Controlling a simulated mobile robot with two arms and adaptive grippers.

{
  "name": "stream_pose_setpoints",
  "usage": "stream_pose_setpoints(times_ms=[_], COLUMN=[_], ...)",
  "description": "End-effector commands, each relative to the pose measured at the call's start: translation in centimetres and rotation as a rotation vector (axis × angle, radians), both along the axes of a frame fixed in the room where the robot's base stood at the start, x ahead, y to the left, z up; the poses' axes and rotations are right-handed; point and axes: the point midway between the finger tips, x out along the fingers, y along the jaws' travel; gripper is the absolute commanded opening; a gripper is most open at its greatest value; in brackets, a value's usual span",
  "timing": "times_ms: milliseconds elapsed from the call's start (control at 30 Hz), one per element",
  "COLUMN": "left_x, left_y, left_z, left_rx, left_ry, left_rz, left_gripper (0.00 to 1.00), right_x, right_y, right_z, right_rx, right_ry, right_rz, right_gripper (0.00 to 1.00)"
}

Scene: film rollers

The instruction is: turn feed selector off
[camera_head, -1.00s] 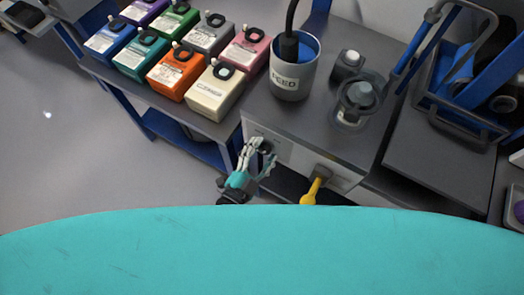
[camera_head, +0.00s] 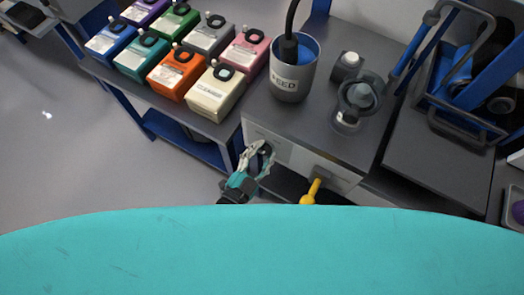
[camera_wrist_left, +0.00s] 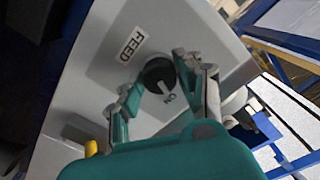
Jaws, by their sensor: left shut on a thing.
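The feed selector is a round black knob (camera_wrist_left: 157,75) on a pale grey panel (camera_wrist_left: 105,75). In the left wrist view a "FEED" label (camera_wrist_left: 132,45) lies beside it and the word "ON" shows by its edge. In the head view the knob (camera_head: 266,148) sits on the front face of the grey cabinet. My left gripper (camera_head: 259,155) is at the knob, and its fingers, also in the left wrist view (camera_wrist_left: 158,80), are shut on it from two sides. The fingers partly hide the knob's edge. My right gripper is not in view.
A yellow lever (camera_head: 311,190) sticks out of the cabinet front to the right. A grey cup marked "FEED" (camera_head: 290,83) with a black hose stands on top. Several coloured canisters (camera_head: 215,90) cover the bench at left. A turquoise surface fills the foreground.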

Motion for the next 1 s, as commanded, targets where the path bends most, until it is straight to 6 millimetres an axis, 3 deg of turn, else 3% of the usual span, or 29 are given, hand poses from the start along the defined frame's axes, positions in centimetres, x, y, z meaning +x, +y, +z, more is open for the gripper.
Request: stream_pose_setpoints(times_ms=[600,1000], left_x=[0.0,0.0], left_y=[0.0,0.1], left_z=[0.0,-0.1], left_rx=[-0.489,-0.706], left_ry=[0.284,0.41], left_rz=[0.0,0.0], left_gripper=[0.04,0.04], right_x=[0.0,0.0], right_y=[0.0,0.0], right_z=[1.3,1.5], right_rx=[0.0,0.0], right_ry=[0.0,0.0], right_rz=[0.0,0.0], right_gripper=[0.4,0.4])
